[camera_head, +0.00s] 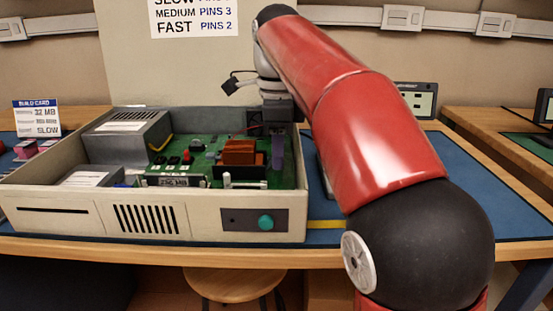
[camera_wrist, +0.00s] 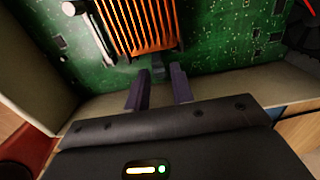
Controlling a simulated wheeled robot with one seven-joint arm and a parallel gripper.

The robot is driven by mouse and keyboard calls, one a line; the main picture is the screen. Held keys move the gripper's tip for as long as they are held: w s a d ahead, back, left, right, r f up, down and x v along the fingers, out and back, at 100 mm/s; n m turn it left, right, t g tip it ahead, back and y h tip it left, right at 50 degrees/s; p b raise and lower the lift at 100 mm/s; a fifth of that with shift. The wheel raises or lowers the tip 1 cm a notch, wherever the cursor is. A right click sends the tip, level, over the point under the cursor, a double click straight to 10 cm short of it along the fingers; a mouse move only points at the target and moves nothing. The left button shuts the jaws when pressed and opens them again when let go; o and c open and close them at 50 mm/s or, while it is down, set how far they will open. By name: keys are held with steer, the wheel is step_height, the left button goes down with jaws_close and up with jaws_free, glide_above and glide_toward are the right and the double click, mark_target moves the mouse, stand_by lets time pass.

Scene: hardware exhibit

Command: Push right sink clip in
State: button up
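The heat sink (camera_head: 240,152) with orange fins stands on the green circuit board inside the open beige case. It fills the top middle of the wrist view (camera_wrist: 140,25). A small dark clip (camera_wrist: 158,70) sticks out from the sink's near edge in the wrist view, which is its right side in the head view. My gripper (camera_head: 277,160) is at the right of the sink, pointing down into the case. In the wrist view its two purple fingers (camera_wrist: 159,88) are apart, with the clip just beyond the gap between them. I cannot tell whether they touch it.
The case wall (camera_head: 300,185) is close to the right of my gripper. A white bar (camera_head: 245,184) lies along the sink's front side. A grey metal box (camera_head: 128,138) fills the case's back left. A build card (camera_head: 37,118) stands on the left.

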steer(key=c, duration=0.3)
steer(key=shift+c, duration=0.2)
steer(key=shift+a+r+p, duration=0.2)
steer(key=shift+r+p, duration=0.1)
steer(key=shift+p, duration=0.45)
steer(key=shift+a+r+p, duration=0.35)
steer(key=shift+a+p, duration=0.2)
steer(key=shift+p, duration=0.75)
stand_by(1.0)
steer(key=o, duration=0.4)
stand_by(0.5)
steer(key=shift+d+r, duration=0.2)
steer(key=shift+r, duration=3.3)
